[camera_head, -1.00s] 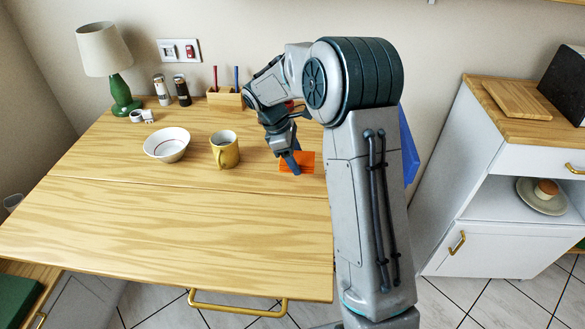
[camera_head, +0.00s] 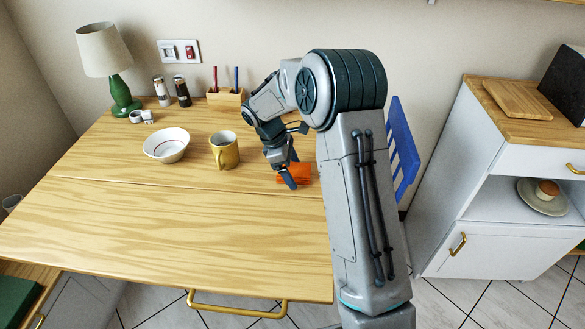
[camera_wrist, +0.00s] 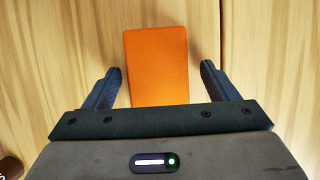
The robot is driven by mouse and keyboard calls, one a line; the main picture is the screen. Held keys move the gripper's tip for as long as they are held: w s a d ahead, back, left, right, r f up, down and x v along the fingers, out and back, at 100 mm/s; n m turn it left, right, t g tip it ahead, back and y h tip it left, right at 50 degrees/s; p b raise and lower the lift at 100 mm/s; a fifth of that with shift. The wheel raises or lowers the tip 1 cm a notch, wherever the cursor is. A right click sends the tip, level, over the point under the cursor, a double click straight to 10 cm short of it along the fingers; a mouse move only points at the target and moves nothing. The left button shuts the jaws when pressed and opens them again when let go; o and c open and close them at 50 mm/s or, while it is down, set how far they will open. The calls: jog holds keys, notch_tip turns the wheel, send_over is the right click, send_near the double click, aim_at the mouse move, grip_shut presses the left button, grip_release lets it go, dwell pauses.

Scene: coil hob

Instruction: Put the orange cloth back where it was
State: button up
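The orange cloth (camera_head: 304,172) is a small flat rectangle at the right part of the wooden table, near its right edge, partly hidden by my gripper. It appears to lie on the tabletop. In the wrist view the cloth (camera_wrist: 157,60) runs between my two fingers, with a gap of bare wood on each side; its near end is hidden by the gripper body. My gripper (camera_head: 290,180) points down at the cloth. It is open in the wrist view (camera_wrist: 161,72), and neither finger touches the cloth's sides there.
A yellow mug (camera_head: 225,152) and a white bowl (camera_head: 166,146) stand left of my gripper. A wooden pen holder (camera_head: 226,98), shakers (camera_head: 181,92) and a lamp (camera_head: 103,52) stand at the back. A blue chair (camera_head: 404,150) is beyond the right edge. The table's front is clear.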

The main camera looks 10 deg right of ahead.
jog(key=p+v, duration=0.2)
jog(key=v, duration=1)
jog(key=s+d+r+m+t+y, duration=0.1)
jog(key=s+d+r+m, duration=0.15)
jog(key=s, duration=0.45)
jog(key=s+d+r+m+y, duration=0.1)
jog(key=s+r+m, duration=0.25)
jog(key=s, duration=0.25)
jog(key=s+d+f+m+t+y, duration=0.1)
jog(key=s+m, duration=0.7)
jog(key=s, duration=0.8)
jog(key=shift+d+f+t+y, duration=0.2)
jog(key=shift+f+t+y, duration=0.5)
jog(key=shift+f+y, duration=0.1)
